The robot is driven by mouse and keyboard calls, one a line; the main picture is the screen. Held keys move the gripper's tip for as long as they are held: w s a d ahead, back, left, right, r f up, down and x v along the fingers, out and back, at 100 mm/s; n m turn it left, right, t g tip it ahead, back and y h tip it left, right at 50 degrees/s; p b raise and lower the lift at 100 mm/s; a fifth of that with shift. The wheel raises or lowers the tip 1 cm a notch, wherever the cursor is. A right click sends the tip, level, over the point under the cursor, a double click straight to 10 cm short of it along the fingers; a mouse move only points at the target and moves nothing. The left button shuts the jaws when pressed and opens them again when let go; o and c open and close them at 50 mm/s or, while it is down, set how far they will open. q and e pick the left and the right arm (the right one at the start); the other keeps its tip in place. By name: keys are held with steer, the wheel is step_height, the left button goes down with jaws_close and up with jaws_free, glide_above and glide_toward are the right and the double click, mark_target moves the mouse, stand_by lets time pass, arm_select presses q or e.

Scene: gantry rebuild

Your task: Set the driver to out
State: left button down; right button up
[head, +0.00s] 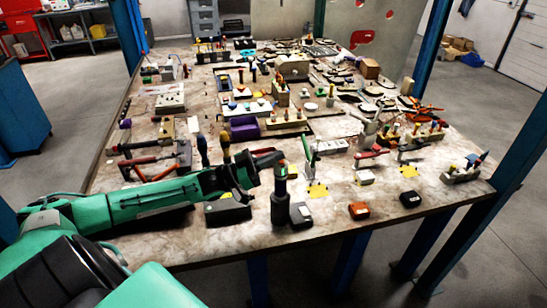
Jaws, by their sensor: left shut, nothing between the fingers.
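My left arm, green and black, reaches in from the left over the front edge of the table. Its left gripper (268,160) is at the front middle, shut and empty, and its fingertips are small and dark. A dark upright cylindrical tool (280,202) stands at the front edge just right of the gripper; it may be the driver, but I cannot tell for sure. Its top is close to the gripper; whether they touch is unclear. No in or out marking can be read. My right gripper is not in view.
The table (330,213) is crowded with tools and blocks towards the back. Dark blocks sit along the front, with an orange-red box (359,210) and a black box (410,199) to the right. Blue posts (505,165) stand at the table's sides. Bare tabletop shows at the front right.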

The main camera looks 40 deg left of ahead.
arm_select(q)
steer(key=shift+f, duration=0.6)
